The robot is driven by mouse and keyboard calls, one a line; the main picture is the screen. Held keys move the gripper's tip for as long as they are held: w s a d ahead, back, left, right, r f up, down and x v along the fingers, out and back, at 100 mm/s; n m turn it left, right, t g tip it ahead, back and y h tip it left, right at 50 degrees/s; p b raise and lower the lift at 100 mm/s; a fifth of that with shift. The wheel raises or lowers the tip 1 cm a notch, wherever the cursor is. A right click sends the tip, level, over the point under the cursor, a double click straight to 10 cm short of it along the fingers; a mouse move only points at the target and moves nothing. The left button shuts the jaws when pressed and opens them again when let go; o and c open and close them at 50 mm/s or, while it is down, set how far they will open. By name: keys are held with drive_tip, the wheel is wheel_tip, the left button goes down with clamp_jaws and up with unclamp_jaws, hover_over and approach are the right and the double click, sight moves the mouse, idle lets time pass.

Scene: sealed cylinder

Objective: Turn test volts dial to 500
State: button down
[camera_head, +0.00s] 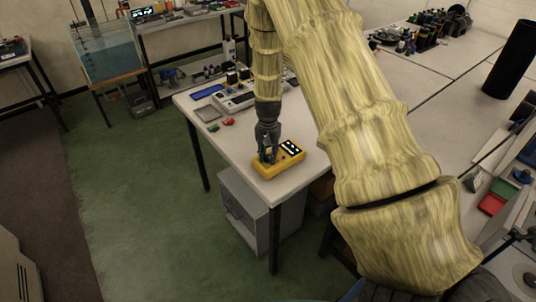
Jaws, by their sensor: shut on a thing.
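A yellow tester (278,163) lies near the front corner of the white table, with dark and white markings on its top face. My gripper (267,158) points straight down onto the left part of the tester's top. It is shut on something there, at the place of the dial. The fingers hide the dial, so its pointer and the number it is set to cannot be read. My wood-patterned arm comes down from the top and covers part of the table to the right.
The white table (207,113) also holds a red clip (228,122), a small green item (213,128), a blue case (207,91) and a keyboard-like device (236,102). A grey cabinet (240,210) stands below. Green floor is clear at the left.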

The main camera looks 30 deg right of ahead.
sight(268, 156)
idle(0.4)
drive_tip(key=c, duration=1.2)
unclamp_jaws()
wheel_tip(268, 156, up, 12)
drive_tip(key=shift+a, duration=0.1)
